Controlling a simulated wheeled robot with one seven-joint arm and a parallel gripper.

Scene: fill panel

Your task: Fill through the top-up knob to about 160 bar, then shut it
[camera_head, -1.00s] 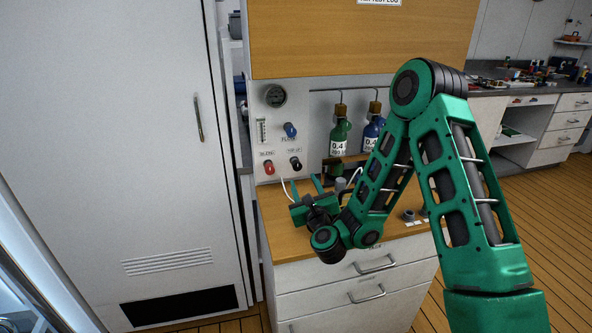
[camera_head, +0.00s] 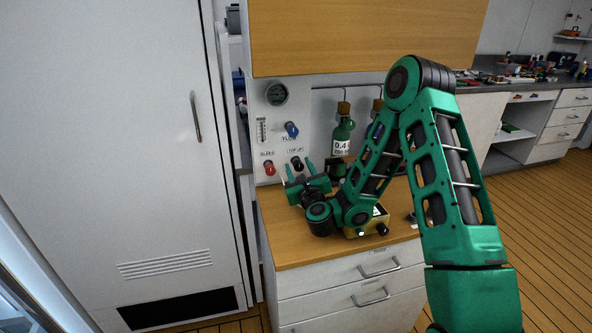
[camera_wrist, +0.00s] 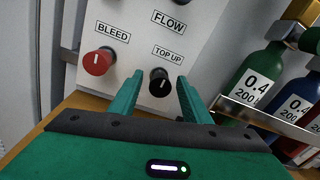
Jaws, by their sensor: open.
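The black top-up knob (camera_wrist: 159,82) sits on the white panel (camera_head: 271,128), under its TOP UP label. In the head view the knob (camera_head: 297,163) shows just above my fingers. My gripper (camera_wrist: 153,92) is open, its two green fingers pointing at the panel with the knob between them in the wrist view; contact cannot be told. In the head view my gripper (camera_head: 297,169) is just below the knob. The pressure gauge (camera_head: 276,94) is at the panel's top; its reading is too small to tell.
The red bleed knob (camera_wrist: 97,62) is left of the top-up knob. The blue flow knob (camera_head: 291,129) is above. A green cylinder (camera_head: 341,136) and a blue one (camera_wrist: 290,107) stand right. A yellowish box (camera_head: 366,222) sits on the wooden counter (camera_head: 285,243) below my arm.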

